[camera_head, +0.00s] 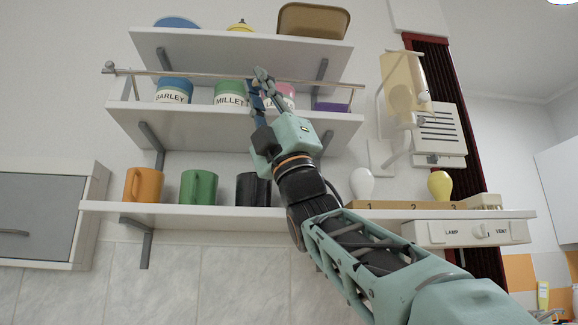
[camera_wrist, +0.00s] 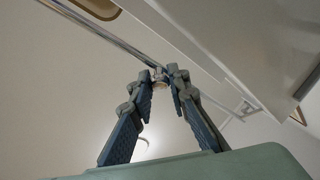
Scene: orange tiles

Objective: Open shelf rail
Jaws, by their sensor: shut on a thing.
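The shelf rail (camera_head: 205,76) is a thin metal bar running across the front of the middle shelf (camera_head: 190,112), above the shelf board and in front of the jars. It also crosses the wrist view diagonally (camera_wrist: 110,37). My gripper (camera_head: 262,78) reaches up to the rail right of its middle. In the wrist view, the fingertips of my gripper (camera_wrist: 160,76) close in at the rail, and the gripper is shut on it. The exact contact is partly hidden by the fingers.
Behind the rail stand a barley jar (camera_head: 174,91), a millet jar (camera_head: 230,94), a pink-lidded jar (camera_head: 285,92) and a purple box (camera_head: 331,107). The upper shelf (camera_head: 190,43) is close above. Mugs and bulbs stand on the lower shelf (camera_head: 240,212).

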